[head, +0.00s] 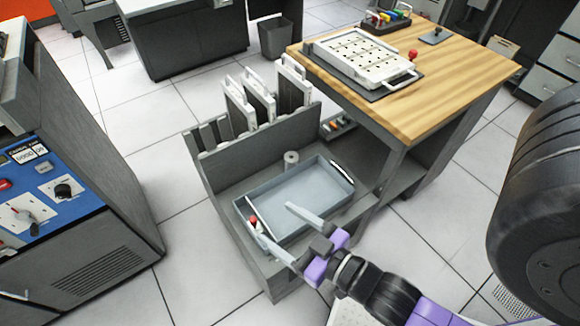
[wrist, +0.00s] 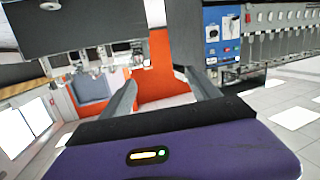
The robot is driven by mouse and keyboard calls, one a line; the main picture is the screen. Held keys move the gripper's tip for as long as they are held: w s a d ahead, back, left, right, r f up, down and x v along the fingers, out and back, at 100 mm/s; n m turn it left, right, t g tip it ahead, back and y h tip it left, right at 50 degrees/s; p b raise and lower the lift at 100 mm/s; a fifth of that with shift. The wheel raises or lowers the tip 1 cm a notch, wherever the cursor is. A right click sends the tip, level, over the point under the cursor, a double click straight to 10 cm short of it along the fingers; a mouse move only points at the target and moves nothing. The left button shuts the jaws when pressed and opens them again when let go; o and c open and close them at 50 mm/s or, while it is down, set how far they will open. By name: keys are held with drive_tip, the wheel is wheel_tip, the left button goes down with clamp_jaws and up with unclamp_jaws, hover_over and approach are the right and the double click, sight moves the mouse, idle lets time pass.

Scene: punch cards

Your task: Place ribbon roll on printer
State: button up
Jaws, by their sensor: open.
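A small grey-white cylinder (head: 291,158), which may be the ribbon roll, stands upright at the back edge of the grey tray (head: 330,220) in the head view. A small red-topped item (head: 253,220) lies at the tray's left end, and I cannot tell what it is. My gripper (head: 268,221) is open, with its two grey fingers apart over the front left part of the tray. Nothing shows between the fingers (wrist: 158,78) in the wrist view, which faces out across the room. I cannot make out which machine is the printer.
White handled panels (head: 258,98) stand in slots behind the tray. A wooden table (head: 450,75) at the back right bears a white card tray (head: 360,58). A cabinet with a blue control panel (head: 45,190) stands at left. Tiled floor (head: 150,90) is free between them.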

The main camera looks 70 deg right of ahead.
drive_tip(key=w+d+f+m+g+h+b, duration=0.1)
drive_tip(key=w+d+f+m+h, duration=0.1)
drive_tip(key=w+d+f, duration=0.4)
drive_tip(key=w+d+f+m+g+h+b, duration=0.15)
drive_tip(key=d+f, duration=0.25)
drive_tip(key=d, duration=0.4)
drive_tip(key=m+g+h+b, duration=0.1)
drive_tip(key=m+g+h, duration=0.3)
drive_tip(key=m+g, duration=0.1)
approach(291, 156)
drive_tip(key=shift+y, duration=0.25)
drive_tip(key=x, duration=0.4)
drive_tip(key=shift+d+r, duration=0.2)
drive_tip(key=shift+r, duration=0.15)
drive_tip(key=shift+f+b+x, duration=0.1)
drive_tip(key=shift+b+x, duration=0.1)
drive_tip(key=shift+x, duration=1.05)
drive_tip(key=shift+f+b+x, duration=0.15)
drive_tip(key=shift+x, duration=1.1)
drive_tip(key=c, duration=1.4)
clamp_jaws()
drive_tip(key=shift+r, duration=0.15)
